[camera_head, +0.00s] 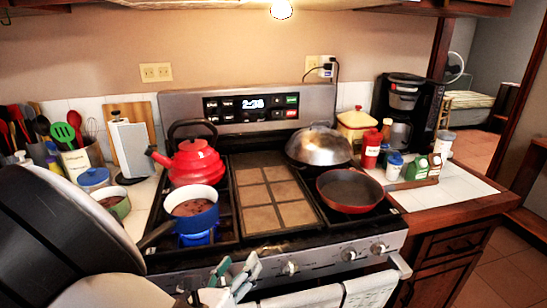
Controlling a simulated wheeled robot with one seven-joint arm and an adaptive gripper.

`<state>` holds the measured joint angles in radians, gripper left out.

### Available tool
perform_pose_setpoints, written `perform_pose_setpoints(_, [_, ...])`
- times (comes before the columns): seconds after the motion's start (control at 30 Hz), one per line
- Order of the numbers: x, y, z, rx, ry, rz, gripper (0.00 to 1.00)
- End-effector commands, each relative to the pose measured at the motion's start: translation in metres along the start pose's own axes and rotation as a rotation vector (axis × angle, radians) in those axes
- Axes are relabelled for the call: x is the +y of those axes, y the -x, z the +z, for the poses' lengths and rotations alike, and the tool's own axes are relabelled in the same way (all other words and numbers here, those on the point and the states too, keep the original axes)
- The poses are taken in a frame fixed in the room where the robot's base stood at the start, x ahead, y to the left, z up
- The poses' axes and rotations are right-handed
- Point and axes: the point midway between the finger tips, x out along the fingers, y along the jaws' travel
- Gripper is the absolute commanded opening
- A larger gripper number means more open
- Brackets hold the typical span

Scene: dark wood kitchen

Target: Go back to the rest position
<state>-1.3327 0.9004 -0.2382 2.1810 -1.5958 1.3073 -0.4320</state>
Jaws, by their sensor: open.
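My gripper (236,277) is low in the head view, in front of the stove's front edge. Its fingers are apart and nothing shows between them. The stove (290,238) stands behind it. A blue pot (193,222) with brown contents sits on the front left burner, its dark handle pointing to the lower left. My dark arm link fills the lower left of the view and hides part of the left counter.
A red kettle (194,163) stands on the back left burner, a red pan (349,189) front right, and a domed lid (318,146) behind it. Towels (370,288) hang at the oven front. Bottles and a coffee maker (404,104) crowd the right counter; its front tiles are clear.

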Motion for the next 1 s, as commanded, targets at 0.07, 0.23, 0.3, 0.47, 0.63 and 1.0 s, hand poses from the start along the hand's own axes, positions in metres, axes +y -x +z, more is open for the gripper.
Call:
perform_pose_setpoints(0.07, [-0.044,-0.02,0.013,0.097,-0.135,-0.13,0.55])
perform_pose_setpoints(0.23, [-0.132,-0.042,0.022,0.277,-0.413,-0.392,0.55])
perform_pose_setpoints(0.3, [-0.166,-0.044,0.024,0.342,-0.532,-0.497,0.55])
perform_pose_setpoints(0.47, [-0.235,-0.036,0.023,0.477,-0.812,-0.733,0.55])
perform_pose_setpoints(0.63, [-0.293,-0.014,0.02,0.592,-1.125,-0.967,0.55])
perform_pose_setpoints(1.0, [-0.364,0.054,0.028,0.737,-1.861,-1.39,0.55])
